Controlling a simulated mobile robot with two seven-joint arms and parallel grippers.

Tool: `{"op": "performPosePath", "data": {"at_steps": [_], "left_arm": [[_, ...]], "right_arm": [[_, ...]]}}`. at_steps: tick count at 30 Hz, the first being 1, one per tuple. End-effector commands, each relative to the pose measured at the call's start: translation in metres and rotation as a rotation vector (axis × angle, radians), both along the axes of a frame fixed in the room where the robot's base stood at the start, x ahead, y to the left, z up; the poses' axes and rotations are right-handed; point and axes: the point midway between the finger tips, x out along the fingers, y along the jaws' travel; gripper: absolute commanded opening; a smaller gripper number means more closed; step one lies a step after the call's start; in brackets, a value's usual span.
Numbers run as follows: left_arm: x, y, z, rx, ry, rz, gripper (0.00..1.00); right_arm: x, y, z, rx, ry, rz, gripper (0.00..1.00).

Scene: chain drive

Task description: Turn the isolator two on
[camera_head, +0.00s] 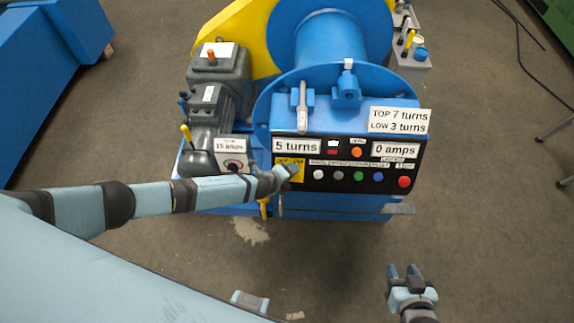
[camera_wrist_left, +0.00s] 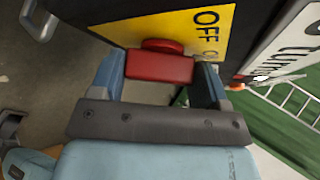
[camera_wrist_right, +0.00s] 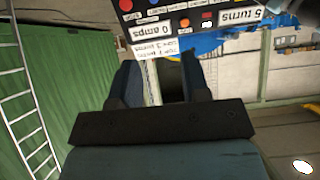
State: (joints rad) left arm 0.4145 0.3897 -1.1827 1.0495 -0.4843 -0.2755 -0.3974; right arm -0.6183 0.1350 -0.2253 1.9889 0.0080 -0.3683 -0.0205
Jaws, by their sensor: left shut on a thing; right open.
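The isolator is a red rotary handle (camera_wrist_left: 160,67) on a yellow plate (camera_wrist_left: 125,27) marked OFF, at the left end of the black control panel (camera_head: 340,190). A second, smaller marking on the plate is partly covered by a finger. My left gripper (camera_wrist_left: 160,80) is shut on the red handle, one blue finger on each side. In the head view my left gripper (camera_head: 284,178) covers part of the yellow plate (camera_head: 289,163), and the handle is hidden. Its number cannot be read. My right gripper (camera_head: 404,273) is open and empty, low at the right, well away from the panel.
The panel carries several coloured buttons, including a red one (camera_head: 404,182), and a "0 amps" label (camera_head: 396,150). A "15 amps" box (camera_head: 232,155) stands left of it. The blue winch drum (camera_head: 330,40) is behind.

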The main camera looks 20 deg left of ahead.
Motion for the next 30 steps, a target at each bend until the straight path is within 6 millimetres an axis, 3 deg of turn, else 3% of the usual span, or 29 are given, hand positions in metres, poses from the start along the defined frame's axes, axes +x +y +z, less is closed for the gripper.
{"op": "performPosePath", "data": {"at_steps": [1, 3, 12, 30], "left_arm": [[0.002, -0.001, 0.01, 0.031, 0.007, -0.016, 0.46], [0.002, -0.001, 0.009, 0.069, 0.019, -0.036, 0.46], [0.001, -0.002, 0.004, 0.178, 0.051, -0.093, 0.46], [0.001, -0.002, 0.001, 0.206, 0.059, -0.109, 0.46]], "right_arm": [[-0.001, -0.002, 0.016, -0.002, 0.0, -0.003, 0.43], [-0.001, -0.003, 0.024, -0.004, -0.001, -0.007, 0.43], [-0.001, -0.007, 0.044, -0.011, -0.004, -0.014, 0.43], [-0.002, -0.007, 0.038, 0.012, 0.021, -0.048, 0.43]]}}
